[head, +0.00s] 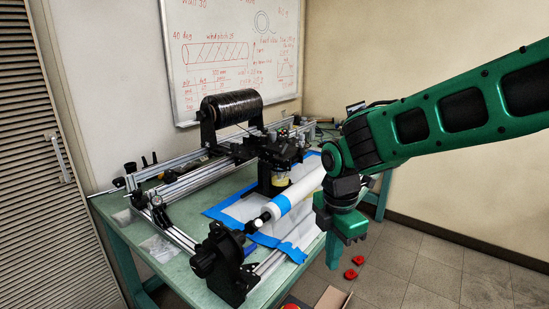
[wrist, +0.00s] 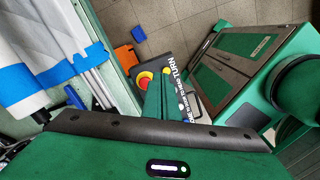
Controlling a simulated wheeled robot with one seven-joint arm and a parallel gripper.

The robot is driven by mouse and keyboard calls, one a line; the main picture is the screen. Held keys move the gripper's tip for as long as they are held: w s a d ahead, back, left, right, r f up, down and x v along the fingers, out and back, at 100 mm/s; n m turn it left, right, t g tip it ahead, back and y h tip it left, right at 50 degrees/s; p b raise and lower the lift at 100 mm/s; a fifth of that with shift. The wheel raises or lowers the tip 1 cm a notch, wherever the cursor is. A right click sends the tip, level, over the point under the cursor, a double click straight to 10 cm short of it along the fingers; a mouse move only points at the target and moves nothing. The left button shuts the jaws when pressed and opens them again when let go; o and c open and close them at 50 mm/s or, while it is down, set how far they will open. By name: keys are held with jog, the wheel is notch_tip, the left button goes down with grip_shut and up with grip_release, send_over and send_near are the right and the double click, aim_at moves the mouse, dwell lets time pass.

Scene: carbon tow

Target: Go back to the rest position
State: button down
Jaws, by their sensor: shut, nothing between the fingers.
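My gripper (head: 347,238) hangs at the end of my green arm, to the right of the work table in the head view. In the wrist view my gripper (wrist: 166,74) has its green fingers together, with nothing between them. The winding machine stands on the green table (head: 112,207). Its white tube (head: 299,190) with blue bands lies in front of my gripper's left side in the picture, apart from it. A black spool (head: 232,105) sits at the back of the machine.
Blue-edged white sheeting (head: 292,234) lies under the tube. A red and yellow button (wrist: 145,80) shows near my fingers in the wrist view. Tiled floor (head: 420,272) is open at right; a whiteboard (head: 235,50) hangs behind.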

jog(key=s+d+r+m, duration=0.1)
jog(key=s+d+m, duration=0.5)
jog(key=d+m, duration=0.45)
jog(key=s+d+r+m, duration=0.2)
jog(key=s+d+m, duration=0.4)
jog(key=d+m, duration=0.45)
jog(key=s+d+f+m, duration=0.1)
jog(key=s+d+m, duration=0.5)
jog(key=s+m, duration=0.2)
jog(key=shift+s+g, duration=0.3)
jog(key=shift+s, duration=0.2)
jog(key=shift+w+f, duration=0.25)
jog(key=shift+w, duration=0.4)
